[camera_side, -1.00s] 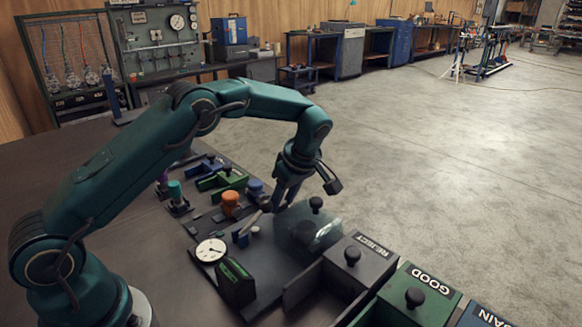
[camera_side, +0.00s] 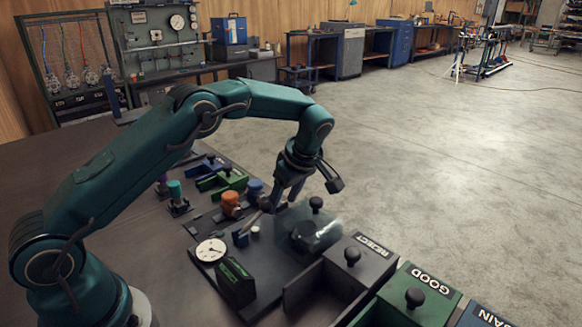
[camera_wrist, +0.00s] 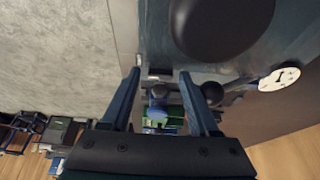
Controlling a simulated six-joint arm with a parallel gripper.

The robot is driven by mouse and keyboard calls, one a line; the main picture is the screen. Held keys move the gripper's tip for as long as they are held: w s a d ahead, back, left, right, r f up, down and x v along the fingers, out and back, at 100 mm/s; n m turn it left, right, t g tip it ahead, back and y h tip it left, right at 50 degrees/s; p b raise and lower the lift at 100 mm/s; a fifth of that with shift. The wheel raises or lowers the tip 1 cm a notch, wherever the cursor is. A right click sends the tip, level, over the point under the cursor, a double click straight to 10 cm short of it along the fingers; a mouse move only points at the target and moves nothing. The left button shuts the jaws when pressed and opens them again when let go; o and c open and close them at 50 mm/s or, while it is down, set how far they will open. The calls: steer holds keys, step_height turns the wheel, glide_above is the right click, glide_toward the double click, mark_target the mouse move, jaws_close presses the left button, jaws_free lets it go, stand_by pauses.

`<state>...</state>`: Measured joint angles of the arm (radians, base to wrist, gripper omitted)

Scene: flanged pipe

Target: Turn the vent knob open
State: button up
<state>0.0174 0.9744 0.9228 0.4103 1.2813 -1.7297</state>
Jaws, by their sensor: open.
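My gripper (camera_side: 280,203) hangs over the fixture board beside the clear cover, jaws apart, with nothing between them that I can see held. In the wrist view my gripper's fingers (camera_wrist: 160,75) frame a blue round-topped part (camera_wrist: 159,92) lying beyond them. Candidate knobs on the board are an orange one (camera_side: 231,203), a teal one (camera_side: 175,189) and a blue one (camera_side: 254,187), left of my gripper. I cannot tell which is the vent knob, as no label reads. I see no contact with any knob.
A clear cover (camera_side: 325,240) with a black knob (camera_side: 316,203) stands right of my gripper; a dark round knob (camera_wrist: 215,28) looms close in the wrist view. A dial gauge (camera_side: 211,250) and lidded REJECT (camera_side: 362,262) and GOOD (camera_side: 425,292) bins stand nearer the camera.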

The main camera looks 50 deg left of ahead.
steer(key=v, duration=0.8)
steer(key=s+r+m+t+h, duration=0.2)
steer(key=s+r+m+t, duration=0.2)
steer(key=s+r, duration=0.8)
steer(key=s+d+f+m+h, duration=0.1)
steer(key=s+d+f+m, duration=0.1)
steer(key=s+m, duration=0.3)
steer(key=s+d+f+m+t+h, duration=0.1)
steer(key=s+d+f+m, duration=0.2)
steer(key=m, duration=0.6)
steer(key=s+f, duration=0.1)
steer(key=s, duration=0.1)
steer(key=shift+s+f+t, duration=0.3)
steer(key=shift+f, duration=0.05)
